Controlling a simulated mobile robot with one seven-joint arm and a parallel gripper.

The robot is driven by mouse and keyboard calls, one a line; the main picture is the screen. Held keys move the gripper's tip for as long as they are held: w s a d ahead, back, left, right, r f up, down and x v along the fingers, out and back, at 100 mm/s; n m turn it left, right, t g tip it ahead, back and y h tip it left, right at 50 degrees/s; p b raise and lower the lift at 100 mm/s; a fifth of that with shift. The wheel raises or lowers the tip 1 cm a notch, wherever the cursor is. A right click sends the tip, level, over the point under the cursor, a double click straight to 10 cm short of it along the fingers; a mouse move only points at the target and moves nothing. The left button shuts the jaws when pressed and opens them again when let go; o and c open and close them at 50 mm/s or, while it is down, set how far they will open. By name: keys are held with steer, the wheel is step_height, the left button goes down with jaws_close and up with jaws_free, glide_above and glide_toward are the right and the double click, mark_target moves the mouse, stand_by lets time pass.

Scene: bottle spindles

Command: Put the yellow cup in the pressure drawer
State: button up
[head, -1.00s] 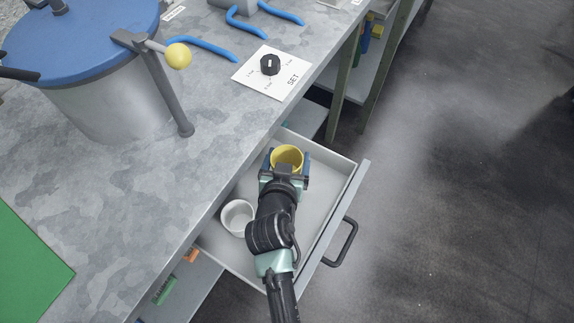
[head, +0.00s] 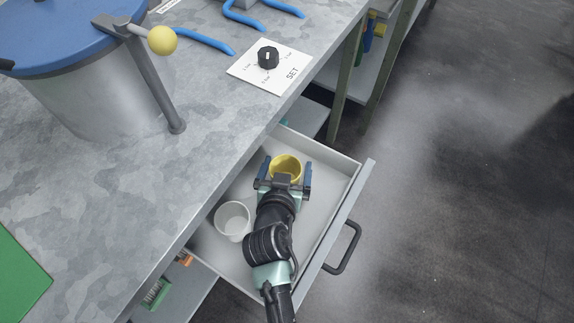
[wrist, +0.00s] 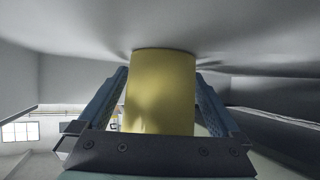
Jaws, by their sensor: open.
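The yellow cup (head: 285,165) is upright in the open drawer (head: 331,170), toward its far end. In the wrist view the yellow cup (wrist: 160,92) meets the drawer's grey floor. My gripper (head: 285,173) is open, with one blue finger on each side of the cup. In the wrist view narrow gaps show between the cup and my gripper's fingers (wrist: 160,100). The arm hides part of the drawer floor.
A white cup (head: 232,221) stands in the drawer left of my arm. The drawer handle (head: 345,248) juts out at the right. A worktop (head: 215,120) overhangs on the left, with a blue-lidded pot (head: 95,95) and a SET dial (head: 268,60).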

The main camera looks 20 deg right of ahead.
steer(key=shift+r, duration=0.15)
steer(key=shift+s+a+r, duration=0.1)
steer(key=shift+s+r, duration=0.05)
steer(key=shift+s, duration=0.05)
steer(key=p+v, duration=0.2)
steer(key=v, duration=0.9)
steer(key=shift+s+a+r, duration=0.1)
steer(key=shift+s+a, duration=0.05)
steer(key=shift+s, duration=0.05)
